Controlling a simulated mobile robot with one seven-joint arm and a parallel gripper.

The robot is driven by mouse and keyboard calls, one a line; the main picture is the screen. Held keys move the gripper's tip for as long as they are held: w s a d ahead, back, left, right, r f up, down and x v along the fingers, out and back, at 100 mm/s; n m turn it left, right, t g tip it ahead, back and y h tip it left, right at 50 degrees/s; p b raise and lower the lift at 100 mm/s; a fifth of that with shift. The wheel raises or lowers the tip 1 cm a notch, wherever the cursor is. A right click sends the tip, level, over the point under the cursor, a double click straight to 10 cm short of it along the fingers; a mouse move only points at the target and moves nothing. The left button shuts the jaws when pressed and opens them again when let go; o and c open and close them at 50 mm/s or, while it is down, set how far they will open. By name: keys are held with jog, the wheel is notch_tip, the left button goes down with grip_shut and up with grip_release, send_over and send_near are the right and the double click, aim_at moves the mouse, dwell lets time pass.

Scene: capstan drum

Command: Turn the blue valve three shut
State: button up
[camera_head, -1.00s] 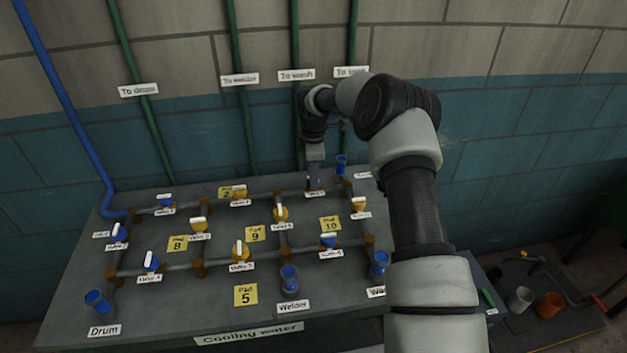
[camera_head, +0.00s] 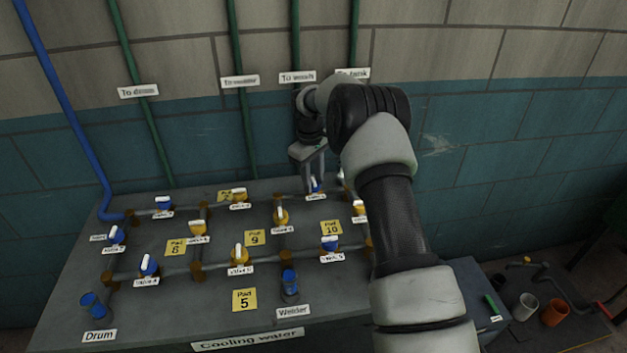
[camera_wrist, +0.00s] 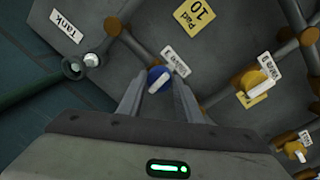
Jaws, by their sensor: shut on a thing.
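A blue valve (camera_head: 315,186) with a white handle sits on the back pipe run, right of centre on the grey bench. In the wrist view my gripper (camera_wrist: 158,82) is shut on the handle, one finger on each side. In the head view the gripper partly hides the handle.
Other blue and yellow valves stand on the pipe grid, such as a yellow valve (camera_head: 280,216) near the middle and a blue valve (camera_head: 330,243) in front. A blue cup (camera_head: 289,283) stands at the front. The wall (camera_head: 480,150) is close behind the bench.

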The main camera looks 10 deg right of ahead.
jog(key=shift+m, duration=0.5)
jog(key=o, duration=1)
jog(key=shift+o, duration=0.2)
notch_tip(320, 180, up, 17)
jog(key=a, duration=0.1)
jog(key=shift+s+r+p, duration=0.2)
jog(key=shift+s+p, duration=0.15)
jog(key=shift+p, duration=0.1)
jog(key=shift+a, duration=0.1)
